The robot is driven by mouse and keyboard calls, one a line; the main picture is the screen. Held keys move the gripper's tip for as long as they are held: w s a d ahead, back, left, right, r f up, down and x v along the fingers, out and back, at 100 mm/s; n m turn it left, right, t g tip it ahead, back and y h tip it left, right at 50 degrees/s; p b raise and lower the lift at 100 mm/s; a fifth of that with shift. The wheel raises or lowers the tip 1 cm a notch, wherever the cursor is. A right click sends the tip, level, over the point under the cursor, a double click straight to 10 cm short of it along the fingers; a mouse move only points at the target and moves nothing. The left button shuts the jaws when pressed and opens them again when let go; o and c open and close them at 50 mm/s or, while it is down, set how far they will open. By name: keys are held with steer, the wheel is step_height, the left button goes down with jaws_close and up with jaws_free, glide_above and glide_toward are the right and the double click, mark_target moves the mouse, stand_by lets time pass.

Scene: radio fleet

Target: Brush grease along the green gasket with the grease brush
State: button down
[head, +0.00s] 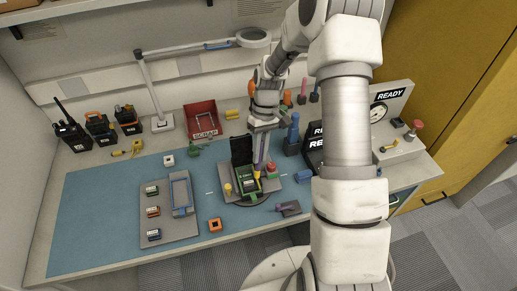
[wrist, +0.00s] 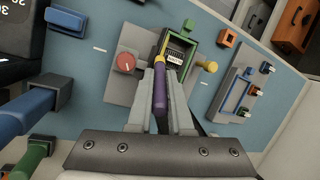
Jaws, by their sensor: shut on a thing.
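My gripper (head: 263,128) is shut on the purple handle of the grease brush (wrist: 160,98), which points down over the fixture. The brush also shows in the head view (head: 261,150). Its yellowish lower end is at the left edge of the green gasket (wrist: 178,44) in the wrist view; whether it touches cannot be told. The gasket is a green rectangular rim around the open radio case (head: 247,184), with a labelled part inside. The dark lid (head: 242,149) stands upright behind the case.
A red knob (wrist: 126,62) and a yellow knob (wrist: 208,66) flank the case on the grey fixture. A grey tray (head: 166,222) with small coloured parts lies to the left. Coloured upright tools (head: 293,130) stand close on the right. The blue mat (head: 95,215) is clear at far left.

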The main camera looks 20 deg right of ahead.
steer(key=shift+w, duration=1.6)
steer(key=shift+s, duration=3.35)
steer(key=w, duration=0.6)
steer(key=shift+w, duration=0.35)
steer(key=shift+r, duration=0.15)
steer(key=shift+r+p, duration=1.6)
steer(key=shift+r, duration=1.25)
steer(key=shift+r, duration=0.1)
step_height(320, 180, up, 3)
steer(key=shift+f+p, duration=0.1)
steer(key=shift+p, duration=0.85)
